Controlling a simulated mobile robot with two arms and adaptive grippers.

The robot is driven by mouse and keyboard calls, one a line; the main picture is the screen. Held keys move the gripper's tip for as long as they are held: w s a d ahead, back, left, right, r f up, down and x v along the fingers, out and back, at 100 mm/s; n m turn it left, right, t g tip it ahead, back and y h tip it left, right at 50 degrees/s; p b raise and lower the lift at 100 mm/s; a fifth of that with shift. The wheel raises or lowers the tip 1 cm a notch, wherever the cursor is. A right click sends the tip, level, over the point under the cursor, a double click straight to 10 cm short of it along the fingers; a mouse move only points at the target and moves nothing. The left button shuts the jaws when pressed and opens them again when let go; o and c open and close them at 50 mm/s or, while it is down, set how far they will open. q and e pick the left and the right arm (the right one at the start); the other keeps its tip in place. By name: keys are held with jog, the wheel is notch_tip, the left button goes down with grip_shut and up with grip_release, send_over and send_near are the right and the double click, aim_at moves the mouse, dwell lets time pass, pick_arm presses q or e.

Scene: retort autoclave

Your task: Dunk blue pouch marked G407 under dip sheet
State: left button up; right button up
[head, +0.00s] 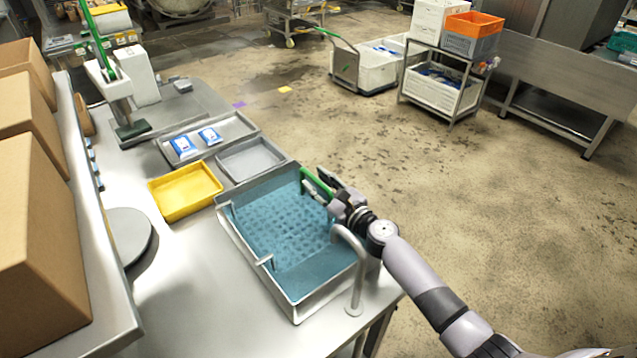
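Two blue-and-white pouches lie apart in a grey metal tray (238,128) at the back of the bench: a left pouch (183,146) and a right pouch (210,135). Their markings are too small to read, so I cannot tell which is G407. A sink-like basin (237,243) holds blue liquid, with a perforated dip sheet (285,225) showing in it. A green handle (308,178) stands at the basin's far right corner. My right gripper (319,186) is at this handle, its dark fingers beside it; whether they grip it is unclear. My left gripper is out of view.
An empty yellow tray (185,191) and an empty grey tray (250,160) lie between the pouches and basin. A curved metal pipe (357,270) rises at the basin's right edge. Cardboard boxes (35,220) stand at left. The bench front is clear.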

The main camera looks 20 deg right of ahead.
grip_shut()
dwell(0.8)
